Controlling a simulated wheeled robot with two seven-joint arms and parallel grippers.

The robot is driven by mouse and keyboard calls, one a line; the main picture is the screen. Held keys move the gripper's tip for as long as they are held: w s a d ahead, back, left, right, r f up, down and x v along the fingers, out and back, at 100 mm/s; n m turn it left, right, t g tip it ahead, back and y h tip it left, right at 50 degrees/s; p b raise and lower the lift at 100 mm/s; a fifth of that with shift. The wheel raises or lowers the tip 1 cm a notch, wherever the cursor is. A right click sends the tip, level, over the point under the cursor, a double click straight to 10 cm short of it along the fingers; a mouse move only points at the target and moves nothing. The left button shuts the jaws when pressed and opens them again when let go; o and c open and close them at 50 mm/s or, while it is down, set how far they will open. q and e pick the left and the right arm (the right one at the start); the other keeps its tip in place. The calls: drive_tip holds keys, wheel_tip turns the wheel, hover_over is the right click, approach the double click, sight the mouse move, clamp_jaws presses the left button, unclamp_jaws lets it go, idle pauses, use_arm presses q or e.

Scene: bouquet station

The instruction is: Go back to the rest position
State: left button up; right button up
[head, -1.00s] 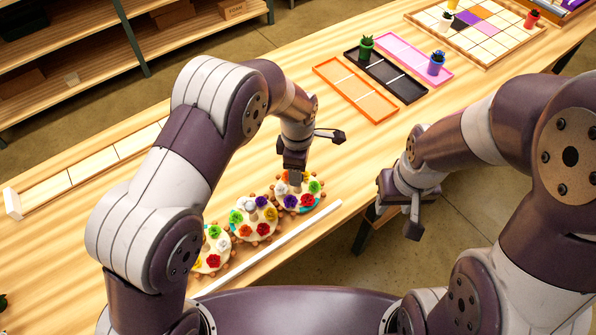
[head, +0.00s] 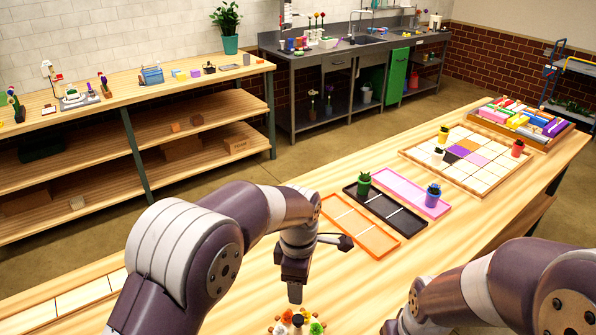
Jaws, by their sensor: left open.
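My left gripper (head: 318,268) is over the near part of the wooden table (head: 455,255). Its jaws are apart and nothing is between them. Below it, at the bottom edge, shows the top of a round arrangement with small coloured flowers (head: 315,327); the rest is cut off. My right arm comes in at the lower right. Only a dark sliver of the right gripper (head: 389,327) shows at the bottom edge, so its jaws cannot be made out.
Orange (head: 377,247), black (head: 396,217) and pink (head: 412,192) trays lie beyond the left gripper, with small potted plants. A gridded board (head: 480,185) and a crate of coloured items (head: 563,143) stand farther back. Shelving (head: 95,125) and a sink counter (head: 300,62) line the walls.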

use_arm(q)
drive_tip(key=s+a+m+t, duration=0.1)
drive_tip(key=s+a+m, duration=1.4)
drive_tip(key=a, duration=0.3)
drive_tip(key=shift+s+a+f+m, duration=0.2)
drive_tip(key=shift+s+f+m, duration=0.1)
drive_tip(key=shift+f+m, duration=0.25)
drive_tip(key=shift+r, duration=0.1)
